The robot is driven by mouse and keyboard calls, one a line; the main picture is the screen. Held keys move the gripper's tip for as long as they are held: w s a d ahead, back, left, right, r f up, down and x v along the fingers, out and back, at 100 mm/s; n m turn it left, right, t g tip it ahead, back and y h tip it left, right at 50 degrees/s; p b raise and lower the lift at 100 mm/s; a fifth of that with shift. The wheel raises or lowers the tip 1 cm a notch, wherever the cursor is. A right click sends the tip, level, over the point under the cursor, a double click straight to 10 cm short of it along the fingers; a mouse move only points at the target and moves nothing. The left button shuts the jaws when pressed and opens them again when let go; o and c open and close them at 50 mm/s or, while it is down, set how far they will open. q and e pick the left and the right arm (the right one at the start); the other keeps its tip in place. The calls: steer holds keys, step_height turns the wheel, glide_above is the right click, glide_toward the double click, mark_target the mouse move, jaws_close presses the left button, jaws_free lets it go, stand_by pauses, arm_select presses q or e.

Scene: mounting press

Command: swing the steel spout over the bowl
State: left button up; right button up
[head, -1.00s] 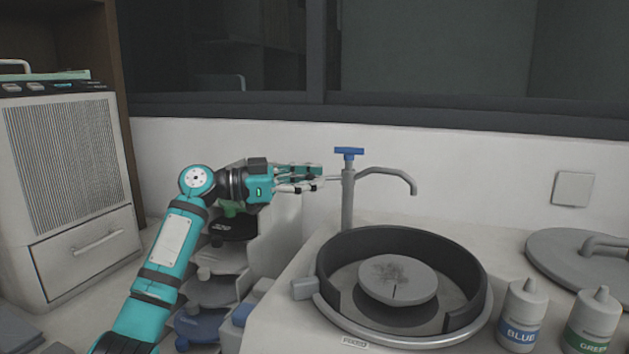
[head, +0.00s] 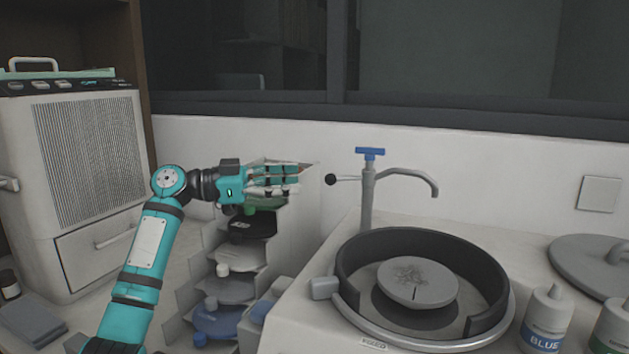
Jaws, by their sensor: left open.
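The steel spout (head: 407,174) is a thin curved pipe on an upright post with a blue T-handle (head: 370,153) on top. It points right, and its downturned tip hangs above the back right part of the round dark bowl (head: 345,262). A short lever with a black ball (head: 330,179) sticks out left from the post. My left gripper (head: 300,170) is open and empty, left of the black ball and apart from it. The bowl holds a grey disc (head: 417,284) on its turntable. My right gripper is not in view.
A blue-labelled bottle (head: 545,322) and a green-labelled bottle (head: 612,330) stand right of the bowl. A grey lid (head: 590,268) lies behind them. A tiered rack (head: 236,288) with discs stands below my left gripper. A white wall (head: 480,165) is close behind.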

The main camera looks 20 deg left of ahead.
arm_select(q)
steer(key=shift+v, duration=1.7)
steer(key=shift+c, duration=0.2)
